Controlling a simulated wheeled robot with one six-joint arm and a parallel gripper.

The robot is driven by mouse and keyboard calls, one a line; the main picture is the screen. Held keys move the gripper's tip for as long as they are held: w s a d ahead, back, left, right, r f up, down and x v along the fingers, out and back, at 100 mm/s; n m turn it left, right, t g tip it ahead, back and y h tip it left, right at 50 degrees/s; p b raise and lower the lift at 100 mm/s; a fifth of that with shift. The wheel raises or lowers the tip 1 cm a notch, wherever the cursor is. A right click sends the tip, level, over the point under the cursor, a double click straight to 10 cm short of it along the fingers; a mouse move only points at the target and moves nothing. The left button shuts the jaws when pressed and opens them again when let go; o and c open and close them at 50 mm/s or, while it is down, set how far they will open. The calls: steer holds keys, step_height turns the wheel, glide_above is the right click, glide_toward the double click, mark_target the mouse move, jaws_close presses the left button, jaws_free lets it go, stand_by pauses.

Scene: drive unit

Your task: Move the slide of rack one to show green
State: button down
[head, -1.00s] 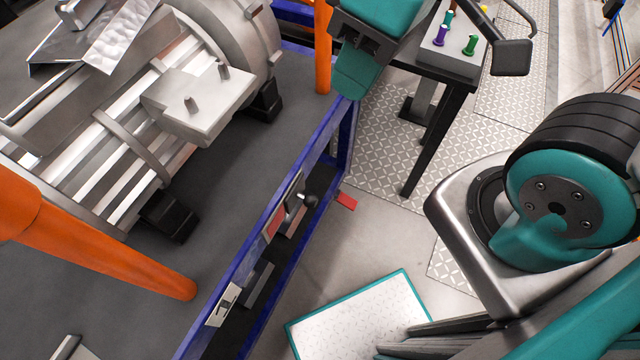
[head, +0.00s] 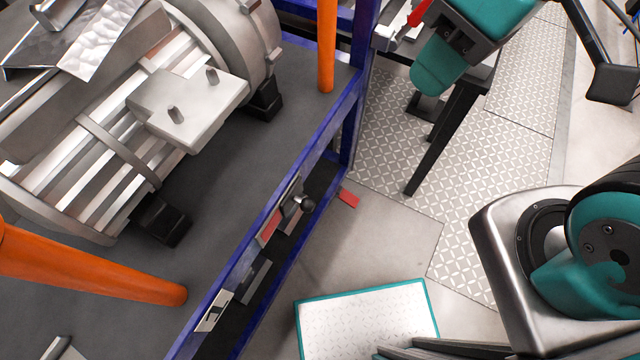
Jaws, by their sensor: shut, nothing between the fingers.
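A slide with a dark round knob (head: 302,203) sits on the front of the blue-framed rack (head: 252,250). A red field (head: 270,226) shows to the lower left of the knob; I see no green there. A white plate (head: 214,311) with a dark mark is on the same front, lower left; I cannot read it.
A large metal motor (head: 100,150) rests on the rack's dark top. Orange posts (head: 327,45) (head: 100,270) stand at the rack. A teal-edged white panel (head: 365,315) and a red piece (head: 348,198) are low beside the rack. Bare floor (head: 390,240) lies right of it.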

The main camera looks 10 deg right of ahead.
mark_target(302, 202)
steer(key=w+a+f+n+g+b, duration=0.1)
steer(key=w+f+g+b, duration=0.1)
steer(key=w+f+b, duration=0.4)
steer(key=w+a+f+n+g+b, duration=0.1)
steer(key=w+f+b, duration=0.5)
steer(key=f, duration=1)
steer(key=w+a+f+n+g+b, duration=0.1)
steer(key=w+f+g+b, duration=0.2)
steer(key=f, duration=0.9)
steer(key=w+b, duration=0.3)
steer(key=shift+w+a+y+b, duration=0.15)
steer(key=shift+a+y+b, duration=0.15)
steer(key=shift+a, duration=0.05)
steer(key=s+a+r+x, duration=0.1)
steer(key=x, duration=1.2)
steer(key=shift+s+r, duration=0.25)
steer(key=shift+s, duration=0.15)
steer(key=shift+a, duration=0.15)
steer(key=s+a, duration=0.5)
steer(key=s, duration=0.2)
steer(key=shift+a+p, duration=0.2)
steer(key=shift+p, duration=0.2)
